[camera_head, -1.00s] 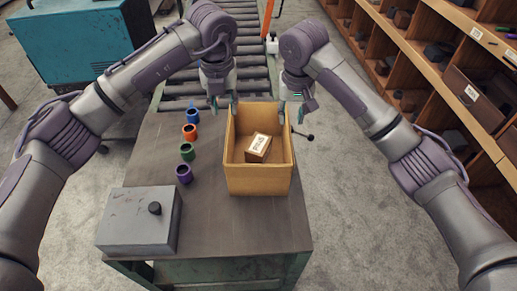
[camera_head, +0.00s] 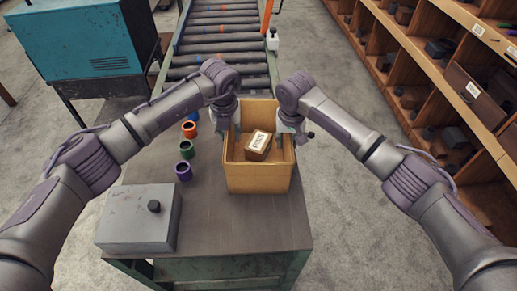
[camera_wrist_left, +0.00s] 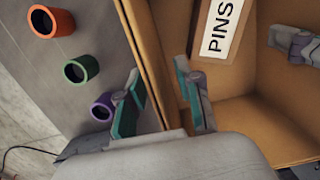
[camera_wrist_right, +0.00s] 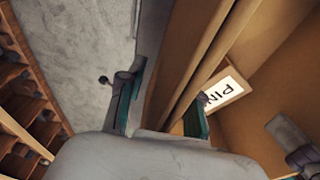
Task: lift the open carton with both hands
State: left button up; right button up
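The open carton (camera_head: 258,180) stands on the table, its top open and its front wall facing me. A small brown box (camera_head: 256,153) labelled "PINS" lies inside it. My left gripper (camera_wrist_left: 158,70) is at the carton's left wall, with one finger outside and one inside. Its fingers are apart, with gaps beside the wall. My right gripper (camera_wrist_right: 165,82) straddles the right wall in the same way, fingers apart. In the head view, the fingertips of both grippers are largely hidden by my wrists.
Several coloured cups, including a purple one (camera_head: 183,171) and a green one (camera_head: 186,149), stand left of the carton. A grey metal box (camera_head: 135,220) with a black knob sits at the table's front left. A roller conveyor (camera_head: 220,45) lies behind. Shelves (camera_head: 450,95) stand at right.

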pick_arm(q)
jog(key=shift+f, duration=0.25)
pick_arm(e)
jog(key=shift+f, duration=0.25)
pick_arm(q)
grip_shut()
pick_arm(e)
grip_shut()
jog(key=shift+r, duration=0.1)
